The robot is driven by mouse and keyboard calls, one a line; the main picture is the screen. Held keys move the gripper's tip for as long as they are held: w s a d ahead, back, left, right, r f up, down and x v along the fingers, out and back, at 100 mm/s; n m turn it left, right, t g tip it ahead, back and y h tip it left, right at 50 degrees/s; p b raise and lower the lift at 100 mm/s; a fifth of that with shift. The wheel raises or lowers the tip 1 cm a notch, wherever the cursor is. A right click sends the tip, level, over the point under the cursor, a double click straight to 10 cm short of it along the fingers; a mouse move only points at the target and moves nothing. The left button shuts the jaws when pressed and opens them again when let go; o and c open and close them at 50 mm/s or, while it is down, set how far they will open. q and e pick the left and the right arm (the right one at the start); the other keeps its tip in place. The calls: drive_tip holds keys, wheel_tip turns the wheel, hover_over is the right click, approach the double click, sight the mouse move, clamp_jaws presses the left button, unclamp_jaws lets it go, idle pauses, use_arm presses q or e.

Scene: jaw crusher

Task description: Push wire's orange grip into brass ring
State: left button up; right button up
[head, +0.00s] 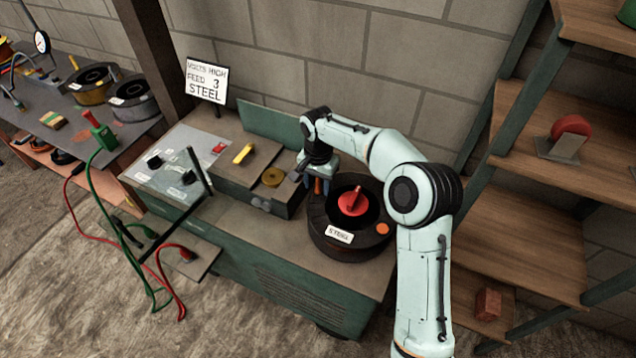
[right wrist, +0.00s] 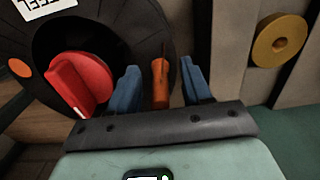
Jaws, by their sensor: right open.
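The wire's orange grip (right wrist: 160,84) stands between the two blue fingers of my right gripper (right wrist: 159,72) in the right wrist view. The fingers are open, with a gap on each side of the grip. In the head view my right gripper (head: 319,186) is low at the left edge of the black steel wire spool (head: 340,248), and the grip is mostly hidden there. The brass ring (head: 273,177) is on the grey feeder box, left of the gripper. It also shows at upper right in the right wrist view (right wrist: 264,46). My left gripper is out of view.
A red knob (head: 352,202) sits in the spool's centre, close to my right fingers. A yellow bar (head: 243,154) lies on the feeder box (head: 232,178). A sign (head: 207,80) stands behind the control panel. Wooden shelves (head: 535,220) rise at the right.

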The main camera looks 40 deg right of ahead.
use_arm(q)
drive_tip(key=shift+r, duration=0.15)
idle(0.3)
use_arm(e)
clamp_jaws()
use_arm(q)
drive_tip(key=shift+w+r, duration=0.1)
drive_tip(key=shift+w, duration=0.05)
use_arm(e)
drive_tip(key=shift+r, duration=0.2)
drive_tip(key=shift+r+p, duration=1.75)
drive_tip(key=shift+r, duration=1.1)
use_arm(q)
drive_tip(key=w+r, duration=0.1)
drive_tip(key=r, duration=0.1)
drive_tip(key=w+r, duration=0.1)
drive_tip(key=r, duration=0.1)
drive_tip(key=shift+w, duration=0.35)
